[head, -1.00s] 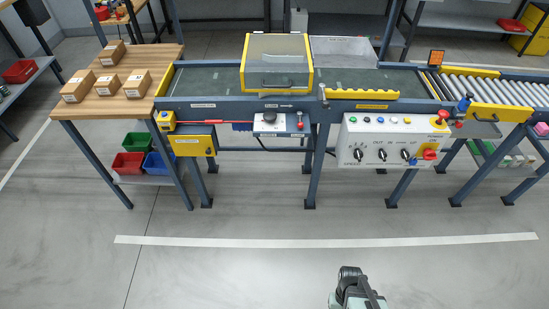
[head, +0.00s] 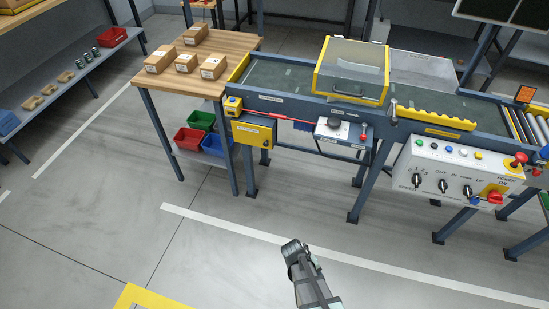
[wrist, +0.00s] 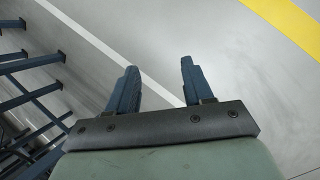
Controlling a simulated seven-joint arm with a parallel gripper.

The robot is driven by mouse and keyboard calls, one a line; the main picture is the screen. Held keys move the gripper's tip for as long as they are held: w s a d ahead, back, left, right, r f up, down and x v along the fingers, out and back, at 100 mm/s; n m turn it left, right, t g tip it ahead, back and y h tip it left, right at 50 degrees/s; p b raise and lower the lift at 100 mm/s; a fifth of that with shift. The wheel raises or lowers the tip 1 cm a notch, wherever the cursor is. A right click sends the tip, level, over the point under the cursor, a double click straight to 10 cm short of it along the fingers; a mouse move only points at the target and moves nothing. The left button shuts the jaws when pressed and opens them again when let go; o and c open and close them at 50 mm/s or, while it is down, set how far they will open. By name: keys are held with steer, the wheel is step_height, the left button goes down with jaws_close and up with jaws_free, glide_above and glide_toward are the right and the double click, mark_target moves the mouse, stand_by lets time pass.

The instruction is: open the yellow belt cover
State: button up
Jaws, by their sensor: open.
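The yellow belt cover (head: 321,78) is a yellow-framed box with a clear top, standing over the dark conveyor belt in the head view. It looks shut, and a dark handle (head: 357,97) runs along its lower front. My arm reaches up from the bottom of the head view, well short of the conveyor. In the wrist view my gripper (wrist: 158,85) is open and empty, its two dark blue fingers apart above bare grey floor. The cover is not in the wrist view.
A white control panel (head: 467,172) with knobs hangs on the conveyor front, right of the cover. A lever box (head: 342,132) sits below the cover. A wooden table (head: 224,48) with several cartons stands at left. The floor before the conveyor is clear.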

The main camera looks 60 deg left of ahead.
steer(key=s+a+r+n+t+y, duration=0.1)
steer(key=a+r+n+t+y, duration=0.15)
steer(key=a, duration=0.65)
steer(key=s+a+r+n+t+y, duration=0.1)
steer(key=a+n+t, duration=0.25)
steer(key=a, duration=0.45)
steer(key=n+t+y, duration=0.4)
steer(key=n+y, duration=0.9)
steer(key=n, duration=0.9)
glide_toward(265, 145)
steer(key=x, duration=0.8)
steer(key=shift+w+r, duration=0.15)
steer(key=shift+c, duration=0.4)
jaws_close()
